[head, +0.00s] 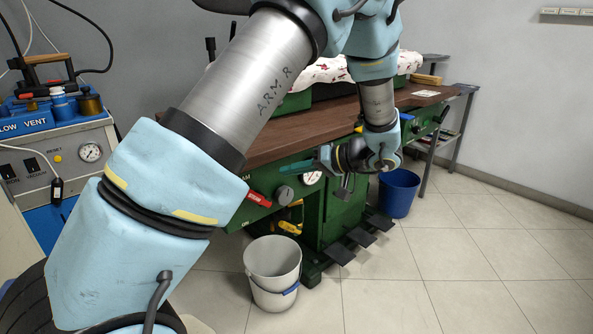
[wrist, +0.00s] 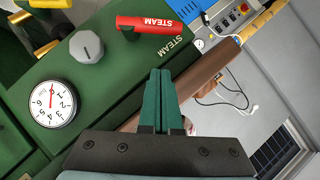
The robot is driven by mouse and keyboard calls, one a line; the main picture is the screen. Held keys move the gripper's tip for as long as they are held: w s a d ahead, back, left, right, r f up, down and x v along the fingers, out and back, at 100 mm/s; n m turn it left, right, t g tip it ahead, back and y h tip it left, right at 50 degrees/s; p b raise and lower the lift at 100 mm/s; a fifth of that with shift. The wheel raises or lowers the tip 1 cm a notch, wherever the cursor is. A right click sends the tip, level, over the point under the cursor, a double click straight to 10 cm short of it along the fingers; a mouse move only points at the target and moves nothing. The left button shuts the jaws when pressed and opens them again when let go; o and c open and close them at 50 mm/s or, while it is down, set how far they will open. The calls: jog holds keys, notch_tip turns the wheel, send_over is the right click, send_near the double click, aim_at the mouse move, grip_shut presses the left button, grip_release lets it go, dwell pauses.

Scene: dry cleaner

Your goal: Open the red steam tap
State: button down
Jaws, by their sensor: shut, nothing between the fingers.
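My gripper (head: 287,168) has teal fingers pointing left, above and to the right of the tap in the head view. In the wrist view the fingertips (wrist: 161,72) are together, empty and apart from the lever, which lies beyond them.
A grey knob (wrist: 87,47) and a round gauge (wrist: 53,103) sit beside the tap. A yellow handle (head: 290,228) is below it. The brown tabletop (head: 300,127) overhangs the panel. A white bucket (head: 272,267) and a blue bucket (head: 399,194) stand on the floor. Floor at right is clear.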

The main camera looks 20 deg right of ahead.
aim_at(252, 195)
jog(key=w+a+f, duration=0.2)
jog(key=a+f, duration=0.3)
jog(key=a, duration=0.1)
jog(key=shift+w+a, duration=0.4)
jog(key=shift+f+b, duration=0.15)
jog(key=shift+b, duration=0.35)
